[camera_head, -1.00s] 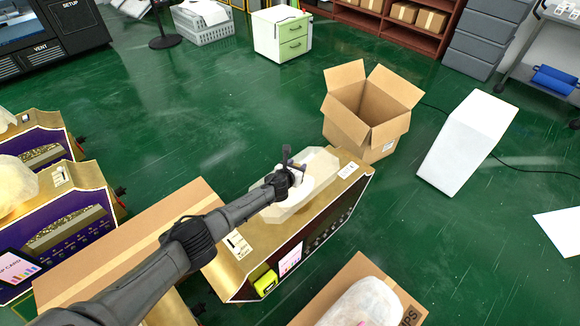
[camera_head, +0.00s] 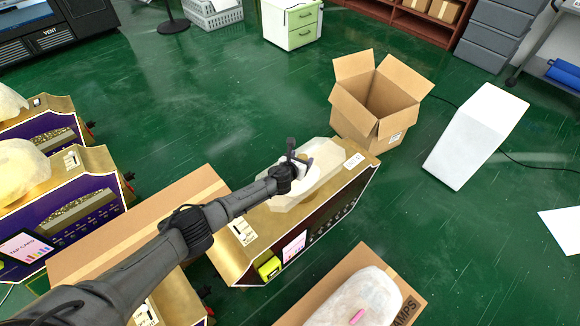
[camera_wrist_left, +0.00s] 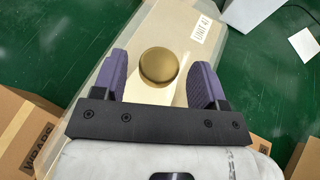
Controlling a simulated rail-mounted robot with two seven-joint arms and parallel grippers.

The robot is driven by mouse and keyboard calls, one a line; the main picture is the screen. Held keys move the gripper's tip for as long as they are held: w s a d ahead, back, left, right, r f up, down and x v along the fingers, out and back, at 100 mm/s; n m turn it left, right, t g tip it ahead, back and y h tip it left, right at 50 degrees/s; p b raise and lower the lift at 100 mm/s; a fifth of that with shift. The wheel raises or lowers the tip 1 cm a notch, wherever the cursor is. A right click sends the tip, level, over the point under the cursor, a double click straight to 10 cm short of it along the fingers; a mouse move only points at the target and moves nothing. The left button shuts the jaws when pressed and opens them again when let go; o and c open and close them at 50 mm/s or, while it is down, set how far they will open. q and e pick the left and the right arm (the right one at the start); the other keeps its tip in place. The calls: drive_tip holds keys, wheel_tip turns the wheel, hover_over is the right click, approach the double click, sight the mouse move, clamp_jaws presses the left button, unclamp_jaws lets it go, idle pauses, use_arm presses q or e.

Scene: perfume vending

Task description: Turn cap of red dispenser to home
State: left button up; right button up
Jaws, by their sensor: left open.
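The dispenser with the gold top (camera_head: 252,215) and dark red front stands in the middle of the head view. A pale, translucent cover with angular edges (camera_head: 325,185) sits on its top. A round brass-coloured cap (camera_wrist_left: 158,66) shows in the left wrist view. My left gripper (camera_head: 294,153) is over the dispenser's top. Its purple fingers are spread open (camera_wrist_left: 160,76), one on each side of the cap, with visible gaps. I cannot tell the fingers' height relative to the cap. The right gripper is not in view.
An open cardboard box (camera_head: 375,103) stands just behind the dispenser. A closed long carton (camera_head: 140,225) lies to its left, and another carton (camera_head: 405,290) with a wrapped item is in front. Purple-fronted dispensers (camera_head: 75,210) stand at left.

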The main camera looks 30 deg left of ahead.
use_arm(q)
drive_tip(key=p+v, duration=0.5)
drive_tip(key=v, duration=0.5)
drive_tip(key=shift+p+v, duration=0.35)
drive_tip(key=shift+v, duration=0.5)
